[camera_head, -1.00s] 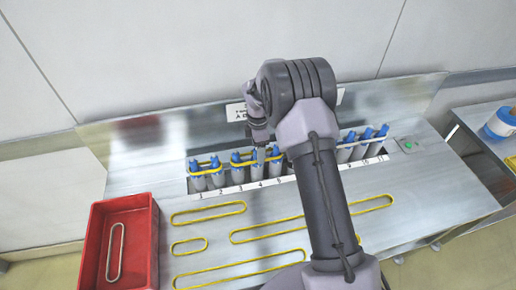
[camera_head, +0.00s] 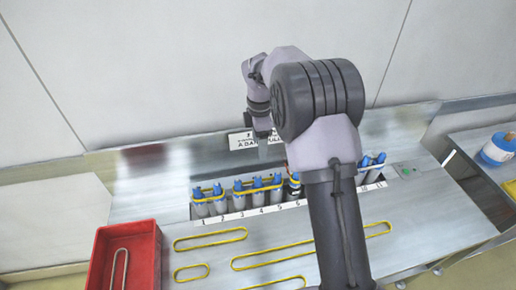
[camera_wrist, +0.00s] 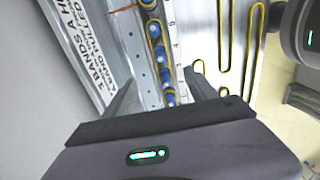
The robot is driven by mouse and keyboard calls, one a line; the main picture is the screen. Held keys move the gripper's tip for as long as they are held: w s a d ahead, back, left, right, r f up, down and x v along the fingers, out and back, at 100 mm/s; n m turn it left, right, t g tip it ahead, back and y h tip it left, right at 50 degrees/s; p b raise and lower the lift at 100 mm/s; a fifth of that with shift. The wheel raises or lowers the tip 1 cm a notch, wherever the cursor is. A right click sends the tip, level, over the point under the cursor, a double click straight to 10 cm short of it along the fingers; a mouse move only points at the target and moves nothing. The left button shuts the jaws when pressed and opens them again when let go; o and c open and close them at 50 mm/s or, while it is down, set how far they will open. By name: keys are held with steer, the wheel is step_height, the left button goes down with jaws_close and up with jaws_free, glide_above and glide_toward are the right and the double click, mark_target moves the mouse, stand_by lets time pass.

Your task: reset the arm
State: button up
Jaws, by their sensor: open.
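My gripper (camera_head: 263,151) is raised above the back of the steel worktop, in front of the sign. In the wrist view its two fingers (camera_wrist: 160,95) are spread apart with nothing between them. Below stands a row of grey, blue-topped pegs (camera_head: 240,187) in a numbered slot. Yellow bands (camera_head: 258,187) loop around several pegs on the left. The wrist view also shows the blue tops (camera_wrist: 164,75) in a line with yellow bands around them. My arm hides part of the row's right half.
Several yellow loops (camera_head: 210,246) lie on the worktop. A red bin (camera_head: 98,255) at the left holds a pale loop (camera_head: 119,270). A sign (camera_head: 241,141) is at the back edge. A green button (camera_head: 406,171) and a blue-and-white roll (camera_head: 498,150) are at the right.

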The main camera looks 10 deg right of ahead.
steer(key=s+a+r+m+t+y+b, duration=0.1)
steer(key=s+r+m+t+b, duration=0.1)
steer(key=s+r+m+b, duration=0.5)
steer(key=s+a+r+m+t+b, duration=0.15)
steer(key=s+m, duration=0.35)
steer(key=s, duration=0.5)
steer(key=s+a+f+m+t+b, duration=0.1)
steer(key=s+f+m+b, duration=0.1)
steer(key=s+m, duration=0.3)
steer(key=s+f+m+t+y+b, duration=0.1)
steer(key=s+m, duration=0.4)
steer(key=s, duration=0.6)
step_height(320, 180, down, 2)
steer(key=shift+a+b, duration=0.4)
steer(key=shift+b, duration=0.4)
